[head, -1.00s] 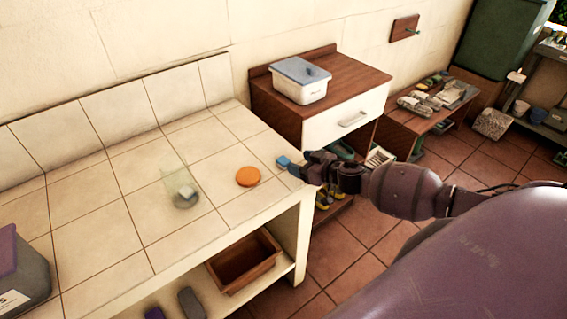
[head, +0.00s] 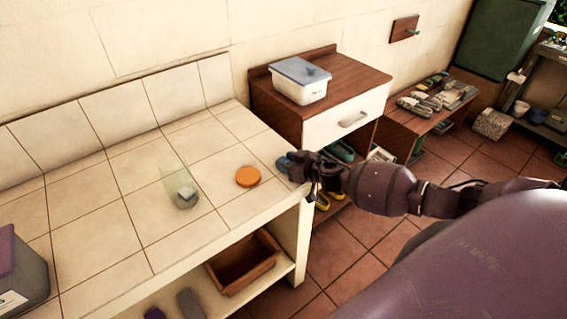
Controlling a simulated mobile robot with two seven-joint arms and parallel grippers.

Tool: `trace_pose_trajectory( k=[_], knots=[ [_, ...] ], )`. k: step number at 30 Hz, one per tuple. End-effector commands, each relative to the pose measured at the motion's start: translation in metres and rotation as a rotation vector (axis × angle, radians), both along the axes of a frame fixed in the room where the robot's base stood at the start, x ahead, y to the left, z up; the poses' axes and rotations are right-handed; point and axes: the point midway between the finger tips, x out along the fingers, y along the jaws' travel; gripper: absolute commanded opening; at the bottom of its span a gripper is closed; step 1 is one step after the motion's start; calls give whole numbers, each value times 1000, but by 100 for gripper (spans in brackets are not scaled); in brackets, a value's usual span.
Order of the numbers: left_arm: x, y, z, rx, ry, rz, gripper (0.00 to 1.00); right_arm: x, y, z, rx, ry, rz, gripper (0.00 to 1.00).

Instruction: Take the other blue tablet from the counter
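A small blue tablet (head: 283,162) is at the right end of the tiled counter (head: 95,222), close to its edge. My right gripper (head: 291,166) is right at the tablet and partly covers it. The fingers are dark and small here, so I cannot tell whether they are closed on it or whether it touches the tiles. A clear glass jar (head: 174,180) stands mid-counter with a small pale and dark piece in its bottom. My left gripper is not in view.
An orange round lid (head: 248,176) lies between the jar and the tablet. A grey and purple box (head: 24,275) is at the left edge. A brown crate (head: 243,262) is on the shelf below. A lidded white tub (head: 300,82) stands on the wooden cabinet behind.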

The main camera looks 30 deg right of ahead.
Motion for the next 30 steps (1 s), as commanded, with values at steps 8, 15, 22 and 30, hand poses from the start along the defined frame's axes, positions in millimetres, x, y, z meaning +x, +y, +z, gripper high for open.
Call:
trace_pose_trajectory(
  k=[8, 15, 22, 30],
  knots=[
    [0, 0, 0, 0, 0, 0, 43, 0, 0, 0, 0, 0, 0, 11],
    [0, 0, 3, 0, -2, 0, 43, 0, 0, 7, 0, -2, 0, 11],
    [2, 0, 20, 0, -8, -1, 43, 1, -1, 47, -3, -6, 2, 11],
    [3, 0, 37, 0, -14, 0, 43, 0, 0, 116, -3, -4, 3, 11]
  ],
)
